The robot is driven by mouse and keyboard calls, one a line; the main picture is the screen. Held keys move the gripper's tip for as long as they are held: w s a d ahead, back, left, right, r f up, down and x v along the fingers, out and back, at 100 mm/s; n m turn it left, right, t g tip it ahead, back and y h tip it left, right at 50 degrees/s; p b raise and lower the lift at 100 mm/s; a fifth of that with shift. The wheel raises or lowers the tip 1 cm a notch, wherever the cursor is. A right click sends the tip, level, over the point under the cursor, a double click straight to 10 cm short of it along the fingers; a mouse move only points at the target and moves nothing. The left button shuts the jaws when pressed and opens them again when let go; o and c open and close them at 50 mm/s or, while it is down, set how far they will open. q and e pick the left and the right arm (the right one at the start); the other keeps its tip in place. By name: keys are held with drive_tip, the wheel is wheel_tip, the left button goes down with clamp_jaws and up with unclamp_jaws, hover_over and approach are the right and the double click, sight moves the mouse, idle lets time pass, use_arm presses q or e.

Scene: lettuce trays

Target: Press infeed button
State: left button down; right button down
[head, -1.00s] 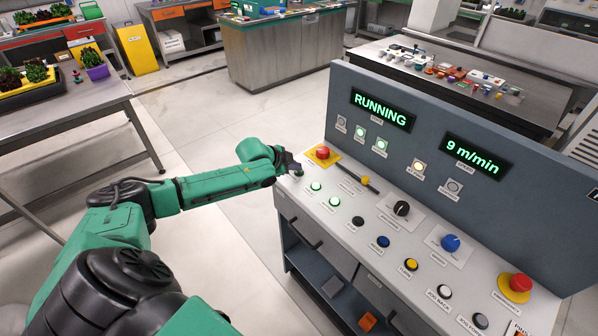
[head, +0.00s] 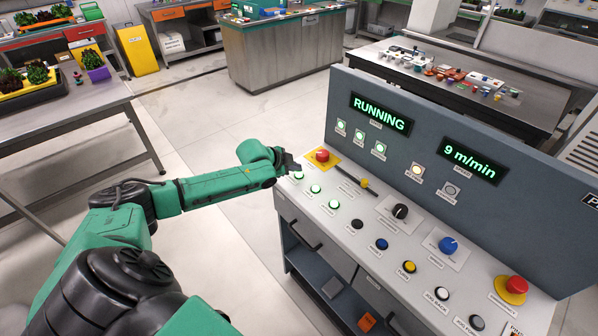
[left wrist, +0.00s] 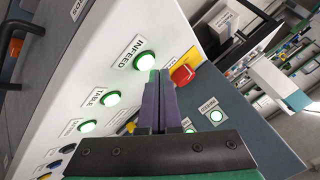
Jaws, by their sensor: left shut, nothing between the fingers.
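The infeed button (head: 298,176) is a round green button, lit, at the far left corner of the sloped control panel (head: 330,232). In the left wrist view the infeed button (left wrist: 144,61) glows green beside its INFEED label. My left gripper (head: 291,164) is shut and empty, just behind and above the button; its fingertips (left wrist: 160,76) are beside the button in the wrist view and appear clear of it. The table button (head: 315,189) and another green button (head: 334,204) are also lit. My right gripper is out of view.
A slider (head: 364,183), knobs and several more buttons fill the panel. The upright display board (head: 425,130) reads RUNNING and 9 m/min.

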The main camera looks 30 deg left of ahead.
use_arm(q)
drive_tip(key=shift+r, duration=0.2)
wheel_tip(320, 180, up, 5)
drive_tip(key=p, duration=0.5)
idle(0.4)
idle(0.3)
